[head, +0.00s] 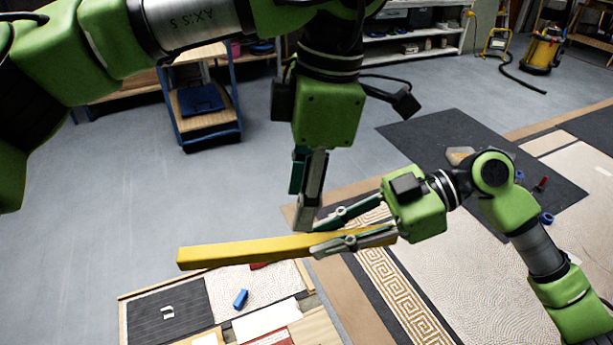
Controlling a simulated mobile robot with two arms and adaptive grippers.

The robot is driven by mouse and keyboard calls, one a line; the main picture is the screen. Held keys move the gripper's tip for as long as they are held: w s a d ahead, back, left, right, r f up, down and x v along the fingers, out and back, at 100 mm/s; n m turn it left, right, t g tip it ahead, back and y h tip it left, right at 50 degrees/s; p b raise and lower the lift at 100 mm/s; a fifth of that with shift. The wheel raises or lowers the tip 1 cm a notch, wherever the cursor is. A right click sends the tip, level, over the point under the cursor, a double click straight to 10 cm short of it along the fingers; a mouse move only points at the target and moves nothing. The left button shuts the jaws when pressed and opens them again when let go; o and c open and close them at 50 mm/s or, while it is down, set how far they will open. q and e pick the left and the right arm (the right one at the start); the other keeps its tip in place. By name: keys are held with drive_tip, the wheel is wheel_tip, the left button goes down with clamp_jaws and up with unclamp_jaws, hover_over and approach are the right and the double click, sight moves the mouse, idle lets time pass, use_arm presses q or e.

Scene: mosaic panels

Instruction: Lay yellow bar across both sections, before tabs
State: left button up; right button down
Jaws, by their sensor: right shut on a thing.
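A long yellow bar (235,250) is held off the floor, nearly level across the picture. My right gripper (317,240) is shut on the yellow bar near its right end, one finger on each side. The bar's left part sticks out over the lower left mosaic section (211,300). My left gripper (304,222) points down, its tips at the bar's upper edge beside the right gripper's fingers. I see it edge-on, and contact with the bar is unclear. The other section, with a Greek key border (395,290), lies to the right. I cannot make out the tabs.
A blue piece (240,299) and a small white piece (168,312) lie on the left section. A dark mat (430,135) with small items is behind the right section. A blue cart (205,125) and shelves stand at the back. Grey floor at left is clear.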

sight(294, 240)
use_arm(q)
drive_tip(key=f, duration=0.6)
drive_tip(key=a+f, duration=0.1)
drive_tip(key=f, duration=0.2)
drive_tip(key=shift+a, duration=0.1)
drive_tip(key=shift+c, duration=0.4)
clamp_jaws()
use_arm(e)
drive_tip(key=c, duration=1.8)
unclamp_jaws()
drive_tip(key=shift+o, duration=0.2)
